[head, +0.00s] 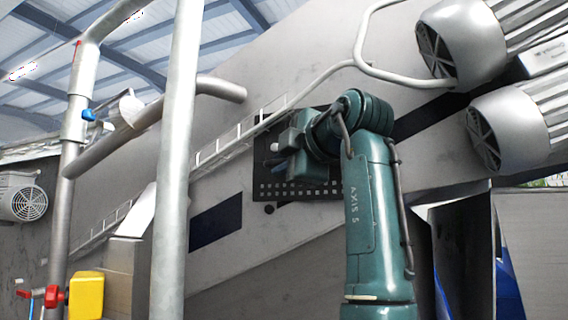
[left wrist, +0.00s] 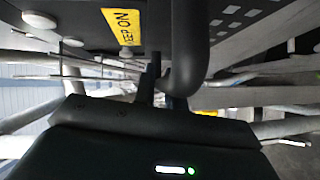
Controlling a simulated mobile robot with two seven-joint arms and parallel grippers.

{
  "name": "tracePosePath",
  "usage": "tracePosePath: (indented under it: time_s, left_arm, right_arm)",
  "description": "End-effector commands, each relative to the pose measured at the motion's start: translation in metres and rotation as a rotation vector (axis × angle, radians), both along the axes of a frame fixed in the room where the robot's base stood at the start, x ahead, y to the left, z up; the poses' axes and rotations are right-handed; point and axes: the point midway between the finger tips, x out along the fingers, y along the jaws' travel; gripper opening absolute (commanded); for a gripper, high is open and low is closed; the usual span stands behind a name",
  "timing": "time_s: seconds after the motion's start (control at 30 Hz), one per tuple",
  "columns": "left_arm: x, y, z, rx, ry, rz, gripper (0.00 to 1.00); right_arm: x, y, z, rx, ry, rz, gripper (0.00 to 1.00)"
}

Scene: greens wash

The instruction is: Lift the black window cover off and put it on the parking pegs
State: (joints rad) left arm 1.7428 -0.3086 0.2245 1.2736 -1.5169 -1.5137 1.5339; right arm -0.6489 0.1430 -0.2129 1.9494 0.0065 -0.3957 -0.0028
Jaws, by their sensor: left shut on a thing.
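The black window cover (head: 318,190), with rows of square holes along its lower part, is against the sloping grey machine side in the head view, partly hidden behind my teal left arm. In the left wrist view the cover (left wrist: 250,40) fills the top, with a yellow "KEEP ON" label and a thick black curved handle (left wrist: 188,50). My left gripper (left wrist: 162,92) is shut on the handle; in the head view it (head: 272,163) is in front of the cover, its fingers hard to make out. I cannot identify the parking pegs for certain. My right gripper is not in view.
A thick grey upright pipe (head: 176,160) and a bent pipe (head: 150,115) stand left of my arm. Two motors (head: 510,130) jut out at upper right. A dark window (head: 216,221) lies left of the cover. A yellow box (head: 86,295) is at lower left.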

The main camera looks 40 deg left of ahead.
Motion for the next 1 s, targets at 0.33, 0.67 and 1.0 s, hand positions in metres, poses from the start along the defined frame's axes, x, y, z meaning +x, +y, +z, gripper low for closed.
tracePosePath:
  time_s: [0.33,0.67,1.0]
  left_arm:
    - [-0.011,-0.003,0.0,0.001,-0.003,0.0,0.0]
    - [-0.014,-0.004,0.001,0.001,-0.003,0.0,0.0]
    - [-0.014,-0.004,0.001,0.001,-0.002,0.0,0.0]
  right_arm:
    - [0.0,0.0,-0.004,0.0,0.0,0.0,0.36]
    - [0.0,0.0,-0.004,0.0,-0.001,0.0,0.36]
    - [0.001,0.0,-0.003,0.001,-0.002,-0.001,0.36]
